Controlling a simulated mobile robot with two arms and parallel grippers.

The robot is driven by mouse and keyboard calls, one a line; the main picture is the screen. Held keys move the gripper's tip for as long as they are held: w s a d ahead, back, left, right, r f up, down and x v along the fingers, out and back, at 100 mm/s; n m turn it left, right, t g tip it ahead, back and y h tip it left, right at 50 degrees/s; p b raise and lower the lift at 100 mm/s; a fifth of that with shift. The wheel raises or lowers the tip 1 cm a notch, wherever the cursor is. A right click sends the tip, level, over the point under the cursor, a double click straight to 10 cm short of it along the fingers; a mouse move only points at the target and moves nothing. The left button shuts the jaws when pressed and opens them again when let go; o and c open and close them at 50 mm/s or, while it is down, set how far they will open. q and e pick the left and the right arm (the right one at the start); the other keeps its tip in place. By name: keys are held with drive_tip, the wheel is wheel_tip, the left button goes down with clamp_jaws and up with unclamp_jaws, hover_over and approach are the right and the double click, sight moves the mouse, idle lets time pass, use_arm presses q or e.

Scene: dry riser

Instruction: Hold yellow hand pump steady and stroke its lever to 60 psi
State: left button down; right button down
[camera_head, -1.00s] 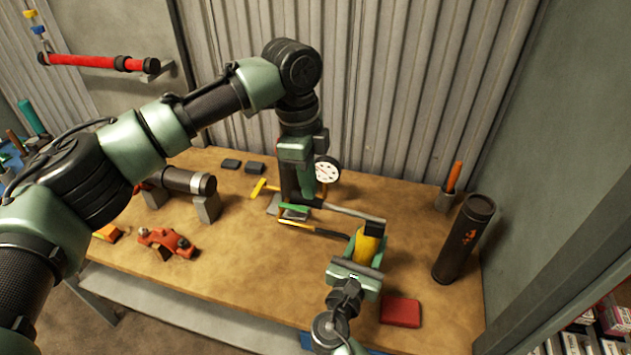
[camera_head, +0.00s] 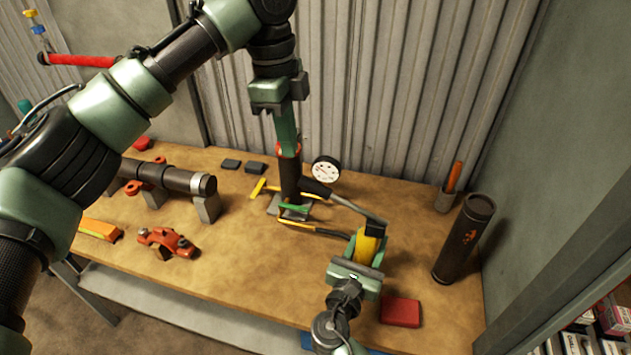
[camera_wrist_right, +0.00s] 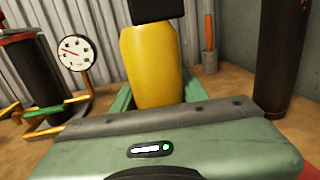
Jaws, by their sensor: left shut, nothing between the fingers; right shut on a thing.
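The yellow hand pump (camera_head: 367,246) stands upright on the bench, its black head on top. My right gripper (camera_head: 357,265) is shut around its body. The pump also fills the middle of the right wrist view (camera_wrist_right: 150,65). Its grey lever (camera_head: 358,209) slants up to the left from the head to a black grip (camera_head: 316,187). My left gripper (camera_head: 287,138) is shut and empty, above the grip and apart from it, overlapping the top of a dark upright pipe. The white dial gauge (camera_head: 325,169) also shows in the right wrist view (camera_wrist_right: 75,53); its reading is too small to tell.
The dark upright pipe (camera_head: 291,178) with an orange ring stands left of the gauge. A black cylinder (camera_head: 464,238) is at the right and a red block (camera_head: 400,312) near the front edge. Orange clamps (camera_head: 165,241) and a horizontal pipe (camera_head: 175,180) lie left.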

sight(312, 181)
use_arm(q)
drive_tip(key=shift+a+r, duration=0.2)
drive_tip(key=shift+r, duration=1.5)
drive_tip(key=d, duration=0.1)
drive_tip(key=d+f, duration=0.1)
drive_tip(key=s+d, duration=0.1)
drive_tip(key=shift+s+d+f, duration=0.1)
drive_tip(key=shift+d+f, duration=0.15)
drive_tip(key=shift+f, duration=0.15)
drive_tip(key=shift+s+d+f, duration=0.1)
drive_tip(key=shift+d+f, duration=0.05)
drive_tip(key=shift+f, duration=1.55)
drive_tip(key=shift+d+f, duration=0.1)
drive_tip(key=shift+f, duration=1.6)
